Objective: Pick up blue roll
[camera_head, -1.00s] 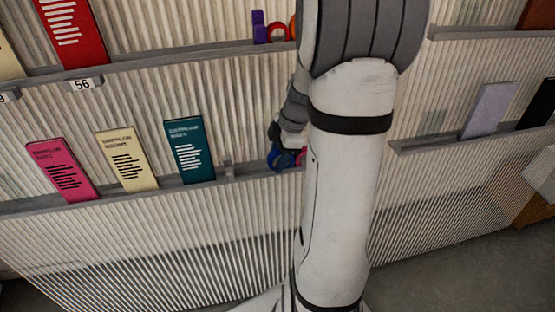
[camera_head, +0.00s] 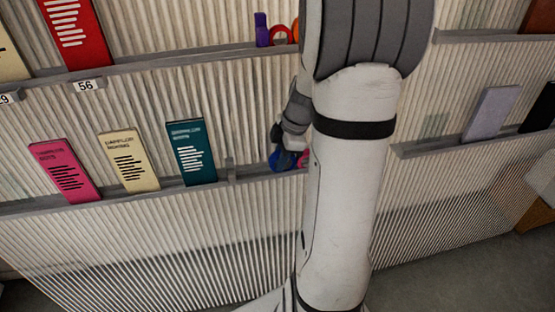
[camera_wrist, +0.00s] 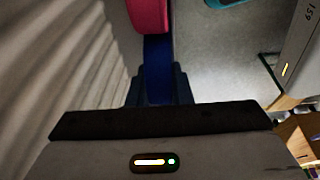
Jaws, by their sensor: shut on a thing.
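The blue roll (camera_head: 283,160) sits at the lower shelf ledge in the head view, mostly hidden behind my arm. In the wrist view the blue roll (camera_wrist: 158,72) lies between my two dark fingers. My gripper (camera_wrist: 160,85) is shut on it. My gripper also shows in the head view (camera_head: 279,145), small and partly covered by my arm. A pink-red roll (camera_wrist: 148,15) is just beyond the blue one in the wrist view, and the two look close together. I cannot tell whether they touch.
The lower ledge (camera_head: 120,196) holds a teal booklet (camera_head: 191,153), a cream booklet (camera_head: 129,161) and a pink booklet (camera_head: 64,170) left of my gripper. A small divider (camera_head: 230,169) stands between.

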